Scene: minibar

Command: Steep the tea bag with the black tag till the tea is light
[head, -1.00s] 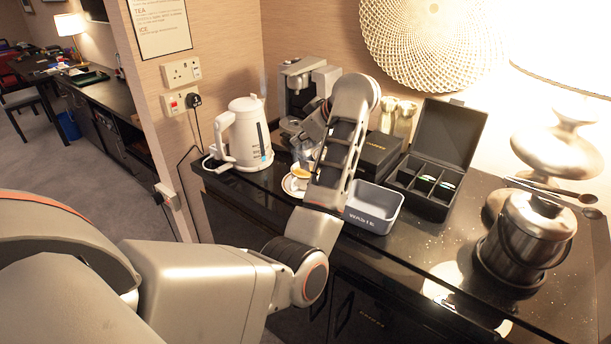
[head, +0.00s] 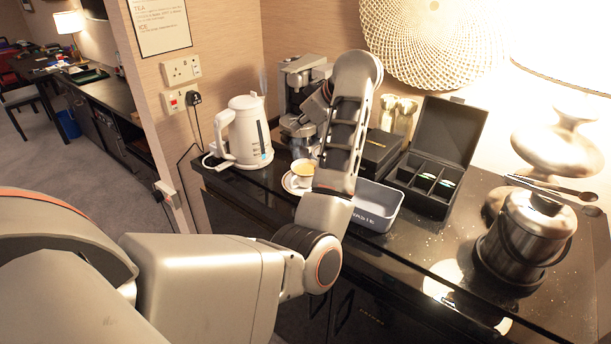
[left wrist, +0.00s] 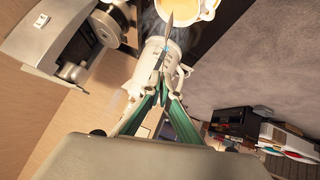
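A white cup (head: 303,170) of amber tea stands on a saucer (head: 289,186) on the dark counter. The cup's rim also shows at the top of the left wrist view (left wrist: 209,9). My left gripper (left wrist: 163,76) has its green-padded fingers brought together at the tips. A slim, pointed grey piece, apparently the tea bag (left wrist: 169,28), extends from the tips toward the cup, in front of the kettle. Its tag colour cannot be told. In the head view, my left forearm hides part of the gripper area. My right gripper is not in view.
A white kettle (head: 246,130) stands left of the cup, a coffee machine (head: 297,85) behind. A grey waste bin (head: 377,204), an open black box (head: 434,160) with compartments and a steel ice bucket (head: 527,240) stand to the right.

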